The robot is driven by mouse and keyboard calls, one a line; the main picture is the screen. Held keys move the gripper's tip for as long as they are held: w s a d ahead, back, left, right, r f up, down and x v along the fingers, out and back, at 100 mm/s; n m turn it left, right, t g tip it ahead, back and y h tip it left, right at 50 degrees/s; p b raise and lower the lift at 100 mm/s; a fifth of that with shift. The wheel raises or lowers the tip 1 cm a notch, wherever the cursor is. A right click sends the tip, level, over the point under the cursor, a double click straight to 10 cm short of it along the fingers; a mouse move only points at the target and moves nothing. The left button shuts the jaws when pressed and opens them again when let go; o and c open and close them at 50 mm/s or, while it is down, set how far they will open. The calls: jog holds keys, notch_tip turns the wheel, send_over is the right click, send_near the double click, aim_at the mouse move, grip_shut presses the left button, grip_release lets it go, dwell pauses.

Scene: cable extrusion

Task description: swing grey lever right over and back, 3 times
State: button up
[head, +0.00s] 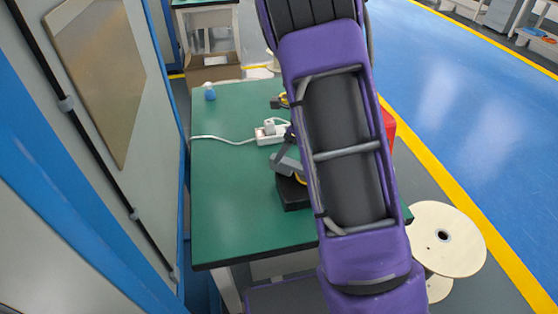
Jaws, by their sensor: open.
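A grey lever (285,163) shows on the green table, just left of my purple arm. It slants up to the left from a black base block (293,195), with a bit of yellow beside it. A dark slim part rises just above the lever; I cannot tell what it belongs to. My arm crosses the picture from top to bottom and covers the right side of the block. My gripper cannot be made out; it is hidden behind the arm or out of the picture.
On the green table (225,225) are a white power strip (270,133) with a cable and a small blue object (210,94). A small dark and yellow item (280,102) lies farther back. A red object (389,130) shows right of my arm. The table's front left is clear.

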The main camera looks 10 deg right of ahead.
jog(key=shift+x, duration=2.3)
grip_shut()
